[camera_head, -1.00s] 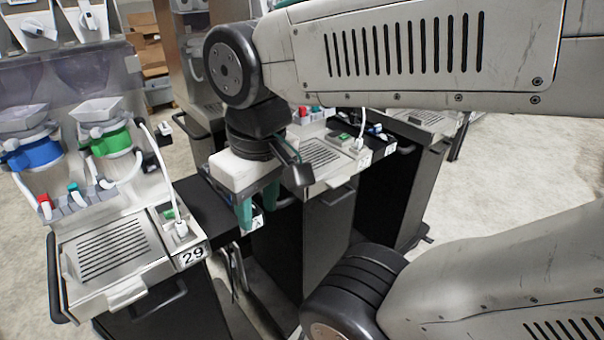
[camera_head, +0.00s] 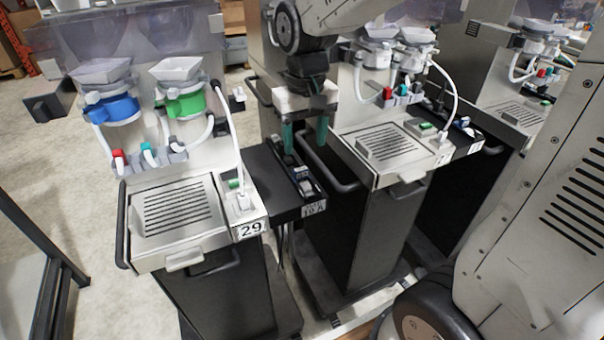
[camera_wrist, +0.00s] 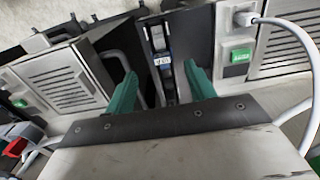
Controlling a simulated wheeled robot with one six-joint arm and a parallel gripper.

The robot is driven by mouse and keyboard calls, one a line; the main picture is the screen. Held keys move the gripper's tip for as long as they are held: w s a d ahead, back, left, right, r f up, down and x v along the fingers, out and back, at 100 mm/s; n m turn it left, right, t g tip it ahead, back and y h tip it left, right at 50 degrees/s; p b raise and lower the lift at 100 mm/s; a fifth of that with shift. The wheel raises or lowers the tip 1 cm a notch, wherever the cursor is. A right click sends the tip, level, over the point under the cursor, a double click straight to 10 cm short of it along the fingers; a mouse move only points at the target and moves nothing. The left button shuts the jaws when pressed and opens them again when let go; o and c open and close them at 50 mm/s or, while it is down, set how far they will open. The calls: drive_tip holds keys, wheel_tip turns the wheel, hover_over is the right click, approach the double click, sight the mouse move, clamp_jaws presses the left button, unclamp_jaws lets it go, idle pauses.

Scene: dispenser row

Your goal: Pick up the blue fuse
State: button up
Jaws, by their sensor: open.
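A small fuse with a blue body and white label (camera_wrist: 163,59) sits in a narrow black holder between two dispensers. In the head view the fuse (camera_head: 305,186) shows small, on the black shelf marked 10 A beside dispenser 29. My gripper (camera_head: 305,137) points down above the back part of that shelf, its two green fingers apart and empty. In the wrist view the gripper's fingers (camera_wrist: 160,78) stand on either side of the holder, with the fuse beyond them in the gap between.
Dispenser 29 (camera_head: 180,212) stands to the left of the shelf (camera_head: 262,178) and another dispenser (camera_head: 388,148) to the right. A dark handle (camera_head: 330,170) rises close to the right of the shelf. White hoses and coloured valves are nearby.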

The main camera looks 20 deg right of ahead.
sight(301, 169)
drive_tip(key=shift+w+a+f, duration=0.25)
drive_tip(key=shift+w+f, duration=0.55)
drive_tip(key=shift+w, duration=0.2)
drive_tip(key=f, duration=0.7)
drive_tip(key=shift+d+f, duration=0.25)
drive_tip(key=shift+f, duration=0.1)
drive_tip(key=c, duration=1.2)
